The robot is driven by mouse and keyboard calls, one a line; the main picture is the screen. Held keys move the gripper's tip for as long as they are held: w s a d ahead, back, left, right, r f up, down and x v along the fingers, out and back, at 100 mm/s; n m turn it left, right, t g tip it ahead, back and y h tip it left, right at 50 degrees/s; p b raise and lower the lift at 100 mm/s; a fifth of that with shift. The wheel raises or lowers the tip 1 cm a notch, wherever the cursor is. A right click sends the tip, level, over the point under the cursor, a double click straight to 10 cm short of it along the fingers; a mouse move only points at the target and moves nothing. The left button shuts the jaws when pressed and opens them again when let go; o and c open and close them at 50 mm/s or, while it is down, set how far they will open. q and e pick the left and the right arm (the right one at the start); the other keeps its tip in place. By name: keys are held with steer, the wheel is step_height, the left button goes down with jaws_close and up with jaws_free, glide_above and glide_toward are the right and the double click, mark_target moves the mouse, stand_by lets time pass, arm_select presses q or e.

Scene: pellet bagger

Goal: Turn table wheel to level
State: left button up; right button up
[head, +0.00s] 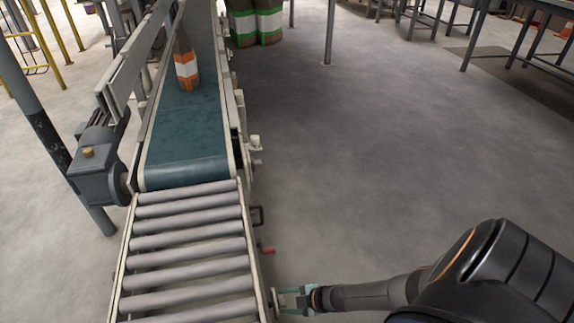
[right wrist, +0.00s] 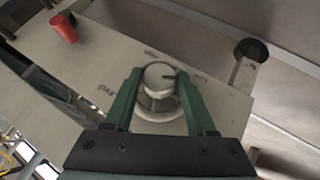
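My right gripper (head: 292,300) is low in the head view, beside the right rail of the roller table (head: 190,255). A narrow gap seems to show between the fingertips and the wheel's cap; contact lower down is hard to judge. Faint lettering is on the pale plate around the wheel, too small to read surely. The wheel is hidden in the head view. My left gripper is out of view.
A red-ended handle (right wrist: 64,28) and a dark round-ended piece (right wrist: 251,49) are near the wheel. Green-and-white bags (head: 255,22) stand behind.

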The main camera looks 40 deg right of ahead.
steer(key=o, duration=0.3)
steer(key=shift+o, duration=0.2)
arm_select(q)
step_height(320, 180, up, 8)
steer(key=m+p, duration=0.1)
steer(key=p, duration=0.6)
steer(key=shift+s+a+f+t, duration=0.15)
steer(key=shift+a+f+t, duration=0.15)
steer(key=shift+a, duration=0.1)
arm_select(e)
steer(key=v, duration=1.2)
steer(key=shift+s+r, duration=0.15)
steer(key=shift+s, duration=0.05)
